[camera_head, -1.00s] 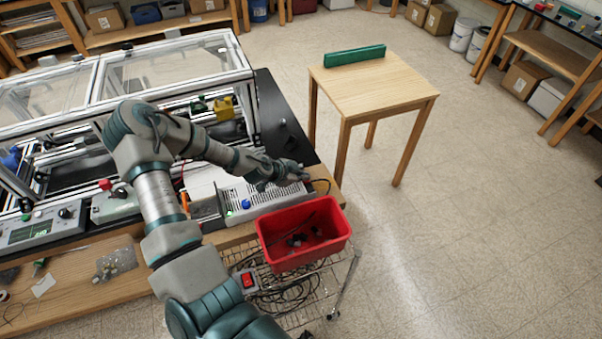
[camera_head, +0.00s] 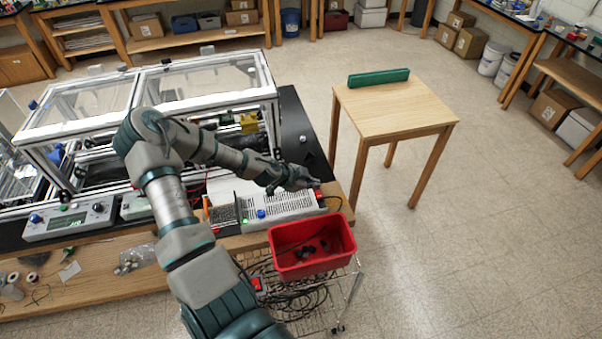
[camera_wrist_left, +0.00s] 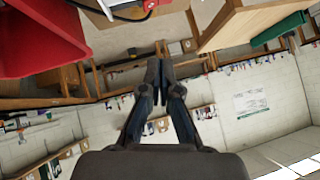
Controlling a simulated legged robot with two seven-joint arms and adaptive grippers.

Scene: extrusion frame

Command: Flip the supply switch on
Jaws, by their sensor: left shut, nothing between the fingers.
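The supply (camera_head: 290,206) is a pale grey slotted box with a blue knob (camera_head: 261,213), at the bench's right end in the head view. A small red part (camera_head: 319,194) shows at its right end, close to my left fingertips; I cannot tell whether it is the switch, or its position. My left gripper (camera_head: 313,184) is shut and empty above that end. Contact cannot be told. In the left wrist view, its closed fingers (camera_wrist_left: 158,62) point towards the room, with part of a pale box and a black cable above them. My right gripper is not in view.
A red bin (camera_head: 312,251) sits just in front of the supply, above a wire cart with cables. A red button (camera_head: 257,284) shows beside my arm. The framed machine (camera_head: 200,80) stands behind.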

